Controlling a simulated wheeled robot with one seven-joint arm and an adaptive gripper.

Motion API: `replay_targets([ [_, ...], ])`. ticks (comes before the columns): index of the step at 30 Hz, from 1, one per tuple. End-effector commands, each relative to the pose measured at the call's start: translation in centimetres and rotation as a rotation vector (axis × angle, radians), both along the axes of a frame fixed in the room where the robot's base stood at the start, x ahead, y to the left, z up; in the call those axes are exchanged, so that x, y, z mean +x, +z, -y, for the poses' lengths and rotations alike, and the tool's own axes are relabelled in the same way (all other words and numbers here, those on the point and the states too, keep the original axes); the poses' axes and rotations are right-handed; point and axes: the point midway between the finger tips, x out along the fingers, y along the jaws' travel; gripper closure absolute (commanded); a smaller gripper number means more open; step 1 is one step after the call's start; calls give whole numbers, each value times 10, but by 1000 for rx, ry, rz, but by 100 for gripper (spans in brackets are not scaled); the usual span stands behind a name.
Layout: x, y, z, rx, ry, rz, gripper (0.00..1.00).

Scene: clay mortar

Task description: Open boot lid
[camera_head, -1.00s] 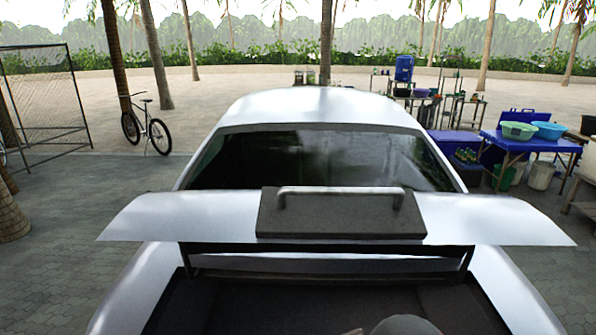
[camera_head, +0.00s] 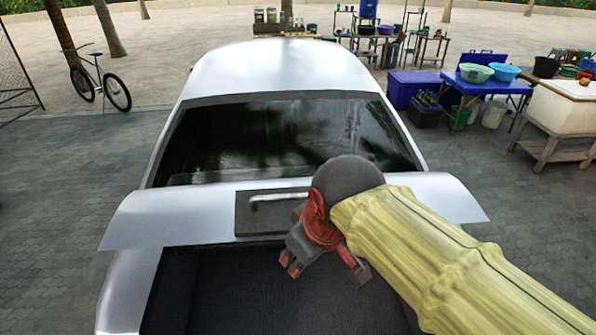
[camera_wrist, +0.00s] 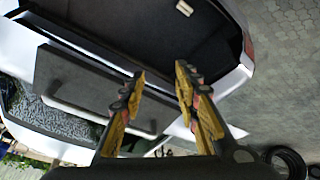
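The boot lid (camera_head: 165,216) of the white car stands raised at the back of the open boot (camera_head: 225,290). A dark plate with a metal bar handle (camera_head: 268,198) is on the lid; the right part is hidden behind my arm. My gripper (camera_head: 325,268) hangs over the boot opening, in front of the lid's right half. In the wrist view my gripper (camera_wrist: 161,72) has its yellow fingers apart with nothing between them. The handle (camera_wrist: 92,113) shows to the left of the fingers, apart from them, and the dark boot interior (camera_wrist: 150,28) lies beyond.
A bicycle (camera_head: 98,80) stands at the left. Blue boxes (camera_head: 412,88), a blue table (camera_head: 490,87) with bowls and a white chest (camera_head: 565,108) stand at the right. The paving (camera_head: 60,200) beside the car is clear. A black coil (camera_wrist: 285,160) lies at the wrist view's lower right.

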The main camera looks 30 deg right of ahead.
Motion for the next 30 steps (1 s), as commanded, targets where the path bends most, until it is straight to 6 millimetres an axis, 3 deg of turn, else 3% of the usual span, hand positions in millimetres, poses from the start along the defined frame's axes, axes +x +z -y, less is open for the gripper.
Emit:
replay_targets([
  [1,13,21,4,-28,52,-23,68],
  [3,27,34,10,-65,135,-56,68],
  [15,125,86,57,-238,721,-266,68],
  [23,146,92,70,-262,888,-312,68],
  [30,149,63,71,-261,891,-313,68],
])
